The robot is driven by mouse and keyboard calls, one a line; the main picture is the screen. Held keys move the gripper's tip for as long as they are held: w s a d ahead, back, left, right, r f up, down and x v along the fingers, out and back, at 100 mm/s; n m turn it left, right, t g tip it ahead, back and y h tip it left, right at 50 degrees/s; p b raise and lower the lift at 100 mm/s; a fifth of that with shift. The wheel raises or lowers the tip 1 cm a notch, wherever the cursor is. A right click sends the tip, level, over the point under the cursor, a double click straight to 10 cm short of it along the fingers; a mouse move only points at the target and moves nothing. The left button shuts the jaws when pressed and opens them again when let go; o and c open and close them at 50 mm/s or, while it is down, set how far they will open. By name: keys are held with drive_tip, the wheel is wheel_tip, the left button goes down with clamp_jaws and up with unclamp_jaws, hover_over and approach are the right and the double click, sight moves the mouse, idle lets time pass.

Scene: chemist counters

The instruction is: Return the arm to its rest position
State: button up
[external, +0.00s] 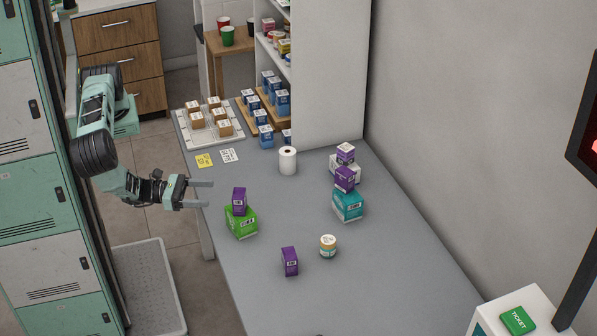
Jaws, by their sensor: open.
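My arm reaches in from the left in the external view, partly in front of the lockers. My gripper (209,194) is open and empty, with its two fingers pointing right over the left edge of the grey counter (300,205). It appears just above and left of a purple box (239,200) that sits on a green box (241,222). I see no contact between the fingers and the boxes, though the exact gap is hard to judge.
A purple box (290,262) and a jar (328,246) stand nearer. Lockers (45,205) line the left. The counter's front middle is clear.

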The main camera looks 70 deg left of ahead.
drive_tip(key=shift+v, duration=0.75)
